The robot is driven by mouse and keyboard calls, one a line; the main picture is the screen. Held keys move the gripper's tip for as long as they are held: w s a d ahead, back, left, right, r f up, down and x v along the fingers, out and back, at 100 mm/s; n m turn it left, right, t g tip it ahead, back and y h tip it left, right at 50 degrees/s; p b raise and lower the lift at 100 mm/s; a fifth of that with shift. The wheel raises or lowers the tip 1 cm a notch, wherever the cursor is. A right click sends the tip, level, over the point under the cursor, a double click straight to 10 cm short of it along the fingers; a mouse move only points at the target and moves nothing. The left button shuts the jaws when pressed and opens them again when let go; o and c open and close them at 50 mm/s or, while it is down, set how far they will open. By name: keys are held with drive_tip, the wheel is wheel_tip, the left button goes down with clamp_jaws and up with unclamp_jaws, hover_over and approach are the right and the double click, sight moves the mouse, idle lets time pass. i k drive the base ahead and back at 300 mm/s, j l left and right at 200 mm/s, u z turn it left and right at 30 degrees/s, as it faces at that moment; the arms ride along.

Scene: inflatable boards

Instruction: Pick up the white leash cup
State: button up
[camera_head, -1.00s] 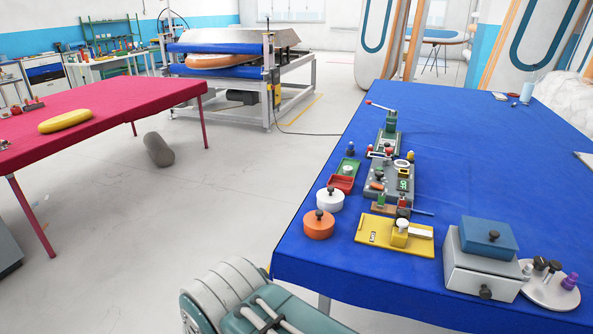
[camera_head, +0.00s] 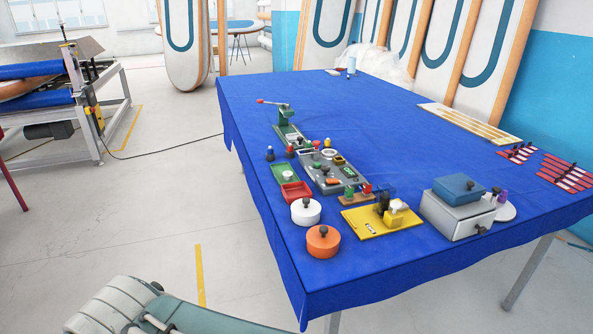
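Several small white round parts stand at the near left of the blue-covered table (camera_head: 400,130), and I cannot tell for sure which is the leash cup. A small white round piece (camera_head: 287,175) sits in a green tray (camera_head: 277,168). A white ring (camera_head: 330,155) lies on the grey fixture (camera_head: 325,180). A larger white round pot (camera_head: 306,212) with a dark knob stands in front of the red tray (camera_head: 297,193). My gripper is not in view; only a part of my own body shows at the bottom left.
An orange pot (camera_head: 323,241), a yellow plate fixture (camera_head: 382,219) and a grey box with a blue top (camera_head: 458,207) stand along the near edge. A green lever press (camera_head: 287,125) stands behind. Red strips (camera_head: 565,173) lie at right. The table's middle is clear.

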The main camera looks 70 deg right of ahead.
sight(287, 174)
drive_tip(key=i+l+z, duration=0.15)
drive_tip(key=i+z, duration=0.45)
drive_tip(key=z, duration=0.2)
drive_tip(key=i+z, duration=0.4)
drive_tip(key=i+j+z, duration=0.2)
drive_tip(key=z, duration=0.2)
drive_tip(key=i+l+z, duration=0.2)
drive_tip(key=i+z, duration=0.25)
drive_tip(key=i+l+z, duration=0.1)
drive_tip(key=i+z, duration=0.15)
drive_tip(key=z, duration=0.2)
drive_tip(key=i+j+z, duration=0.1)
drive_tip(key=i+z, duration=0.35)
drive_tip(key=k+l, duration=0.05)
drive_tip(key=k, duration=0.05)
